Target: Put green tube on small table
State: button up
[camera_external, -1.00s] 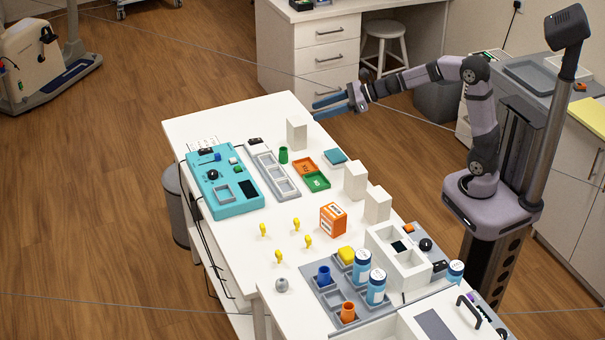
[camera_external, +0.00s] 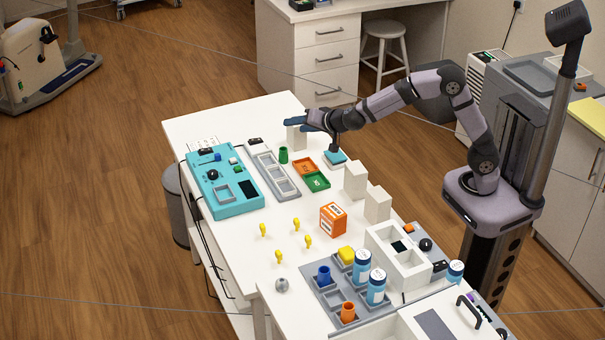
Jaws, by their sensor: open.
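The green tube (camera_external: 283,155) stands upright on the white table (camera_external: 200,132), near its far end. My gripper (camera_external: 298,122) is open and empty, with its blue fingers pointing left. It appears beside or above the top of a white block (camera_external: 295,139), up and to the right of the tube in the picture. It is apart from the tube. A second white tabletop (camera_external: 272,306) adjoins the near end; I cannot tell for sure whether it is the small table.
A teal panel (camera_external: 232,206) and a grey tray (camera_external: 275,172) lie left of and near the tube. Orange (camera_external: 304,167) and green (camera_external: 316,181) trays are to its right. White blocks (camera_external: 356,179) and yellow pegs (camera_external: 296,224) stand nearer. Bottles (camera_external: 376,287) crowd the near end.

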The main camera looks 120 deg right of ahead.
jog(key=w+a+r+n+g+h, duration=0.2)
jog(key=a+r+n+h, duration=0.15)
jog(key=n, duration=0.25)
send_near(281, 149)
jog(key=shift+y, duration=0.25)
jog(key=shift+r+p+x, duration=0.15)
jog(key=shift+p+x, duration=0.15)
jog(key=shift+x, duration=1.2)
jog(key=shift+r+p+x, duration=0.15)
jog(key=shift+p+x, duration=0.15)
jog(key=shift+x, duration=1.2)
jog(key=shift+s+d, duration=0.1)
grip_shut()
